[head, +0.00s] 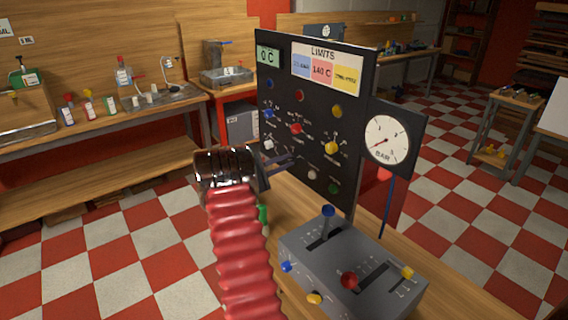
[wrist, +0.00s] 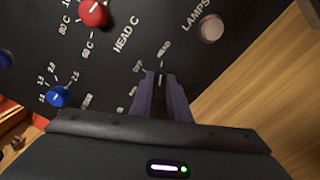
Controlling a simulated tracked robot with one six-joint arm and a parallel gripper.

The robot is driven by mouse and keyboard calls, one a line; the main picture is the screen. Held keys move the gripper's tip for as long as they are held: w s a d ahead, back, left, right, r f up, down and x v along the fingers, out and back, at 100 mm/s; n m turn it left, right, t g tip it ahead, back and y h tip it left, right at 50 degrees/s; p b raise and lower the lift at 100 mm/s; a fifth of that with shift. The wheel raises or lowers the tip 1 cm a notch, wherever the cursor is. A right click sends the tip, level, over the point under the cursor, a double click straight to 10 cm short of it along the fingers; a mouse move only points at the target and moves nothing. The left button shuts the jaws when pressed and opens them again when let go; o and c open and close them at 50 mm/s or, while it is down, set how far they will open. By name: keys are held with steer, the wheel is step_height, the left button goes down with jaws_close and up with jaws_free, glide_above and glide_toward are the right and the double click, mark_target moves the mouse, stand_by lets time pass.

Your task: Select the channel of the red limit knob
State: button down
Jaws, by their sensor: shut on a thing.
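The red limit knob (head: 296,128) is on the black upright panel (head: 290,70), between a blue knob (head: 268,113) and a yellow knob (head: 332,147). In the wrist view the red knob (wrist: 93,13) is at the top left, beside the lettering HEAD C. My gripper (head: 290,159) is at the panel, below the red knob. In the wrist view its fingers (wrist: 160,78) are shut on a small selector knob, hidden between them. Small labels, one reading HEAD, ring the fingertips.
A LIMITS card (head: 325,68) with blue, red and yellow fields tops the panel, beside a 0 C display (head: 268,56). A pale lamps button (head: 313,175) is right of my gripper. A BAR gauge (head: 388,139) and grey lever box (head: 350,265) stand to the right.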

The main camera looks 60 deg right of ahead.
steer(key=c, duration=1.7)
jaws_free()
steer(key=v, duration=1.3)
steer(key=shift+w+a+f, duration=0.1)
steer(key=shift+w+a, duration=0.1)
steer(key=shift+a, duration=0.15)
